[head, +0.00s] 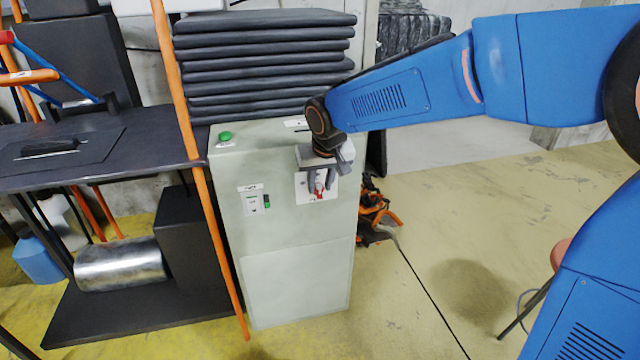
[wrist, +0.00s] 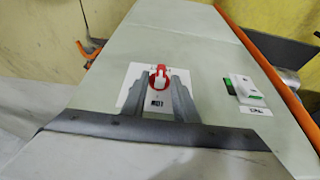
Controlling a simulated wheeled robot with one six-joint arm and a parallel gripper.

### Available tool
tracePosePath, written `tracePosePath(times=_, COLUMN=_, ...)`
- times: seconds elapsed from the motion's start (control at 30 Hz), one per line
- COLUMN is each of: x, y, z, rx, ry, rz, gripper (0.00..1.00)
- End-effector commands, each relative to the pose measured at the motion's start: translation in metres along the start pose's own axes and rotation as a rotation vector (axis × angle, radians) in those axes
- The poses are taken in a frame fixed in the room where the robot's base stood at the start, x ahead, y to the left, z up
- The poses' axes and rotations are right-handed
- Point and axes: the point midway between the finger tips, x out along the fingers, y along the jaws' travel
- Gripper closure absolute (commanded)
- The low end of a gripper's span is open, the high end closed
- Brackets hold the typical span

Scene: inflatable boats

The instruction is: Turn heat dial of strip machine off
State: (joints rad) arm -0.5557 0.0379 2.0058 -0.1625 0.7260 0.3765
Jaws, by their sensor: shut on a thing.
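The strip machine (head: 290,235) is a pale green upright cabinet in the middle of the head view. Its heat dial (head: 320,194) is red with a white handle on a white plate (head: 302,189). In the wrist view the dial (wrist: 160,77) sits between the grey fingers of my gripper (wrist: 159,82). My gripper (head: 320,184) is shut on the dial, one finger at each side. Small lettering on the plate (wrist: 128,96) is too unclear to read. The fingers partly hide the dial in the head view.
A switch panel with a green part (head: 255,201) is left of the dial, and a green button (head: 225,137) is on top. Black pads (head: 265,60) are stacked behind. An orange pole (head: 195,160) runs along the left side. Yellow floor at the right is mostly open.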

Motion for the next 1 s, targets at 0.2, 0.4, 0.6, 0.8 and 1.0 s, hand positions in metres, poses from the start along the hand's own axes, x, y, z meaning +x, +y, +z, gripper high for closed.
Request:
tracePosePath(times=0.2, x=0.000, y=-0.003, z=0.000, rx=-0.021, ry=0.000, rz=0.042, gripper=0.95)
tracePosePath(times=0.4, x=0.001, y=-0.008, z=0.000, rx=-0.064, ry=-0.001, rz=0.142, gripper=0.96)
tracePosePath(times=0.6, x=0.003, y=-0.015, z=0.001, rx=-0.128, ry=-0.001, rz=0.294, gripper=0.97)
tracePosePath(times=0.8, x=0.006, y=-0.021, z=0.002, rx=-0.201, ry=-0.001, rz=0.471, gripper=0.98)
tracePosePath(times=1.0, x=0.009, y=-0.024, z=0.004, rx=-0.263, ry=-0.003, rz=0.625, gripper=0.98)
